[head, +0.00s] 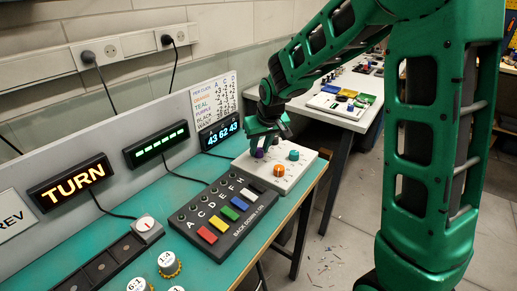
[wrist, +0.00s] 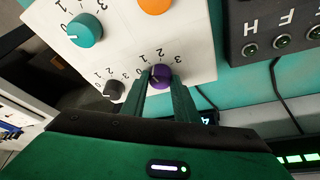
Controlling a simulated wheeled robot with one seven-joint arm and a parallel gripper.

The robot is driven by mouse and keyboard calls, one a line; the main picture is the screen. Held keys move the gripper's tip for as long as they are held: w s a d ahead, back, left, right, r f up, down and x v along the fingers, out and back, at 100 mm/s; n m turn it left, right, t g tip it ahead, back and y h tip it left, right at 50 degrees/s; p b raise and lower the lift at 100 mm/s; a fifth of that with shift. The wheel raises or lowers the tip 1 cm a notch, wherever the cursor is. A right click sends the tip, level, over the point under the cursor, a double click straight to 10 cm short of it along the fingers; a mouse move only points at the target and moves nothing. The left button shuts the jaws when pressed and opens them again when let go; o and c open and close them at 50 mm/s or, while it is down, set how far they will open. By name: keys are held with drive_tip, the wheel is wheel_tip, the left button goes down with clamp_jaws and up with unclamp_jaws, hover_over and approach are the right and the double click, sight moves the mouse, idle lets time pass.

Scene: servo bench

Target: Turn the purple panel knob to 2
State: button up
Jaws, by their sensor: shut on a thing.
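The purple panel knob (wrist: 160,77) sits on a white panel (wrist: 178,50) among printed numbers. It also shows in the head view (head: 259,153), under my gripper. My gripper (wrist: 162,86) is shut on the purple knob, with one green finger on each side of it. A small pale mark shows on the knob, but I cannot tell for sure which number it points to. The numbers 1, 2 and 3 show beside the knob, partly hidden by the fingers.
On the same panel are a teal knob (wrist: 85,30), an orange knob (wrist: 154,5) and a black knob (wrist: 114,90) close to my left finger. A dark switch box (head: 225,215) with coloured keys stands beside the panel.

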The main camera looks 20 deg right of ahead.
drive_tip(key=m, duration=0.1)
drive_tip(key=m+h, duration=0.1)
drive_tip(key=m, duration=0.1)
drive_tip(key=shift+a+m, duration=0.2)
drive_tip(key=shift+m, duration=0.1)
drive_tip(key=shift+m+g+h, duration=0.4)
drive_tip(key=shift+m+h, duration=0.4)
drive_tip(key=shift+m, duration=0.9)
drive_tip(key=o, duration=1)
drive_tip(key=shift+o, duration=0.2)
drive_tip(key=v, duration=1)
drive_tip(key=shift+a+r, duration=0.15)
drive_tip(key=shift+r, duration=0.15)
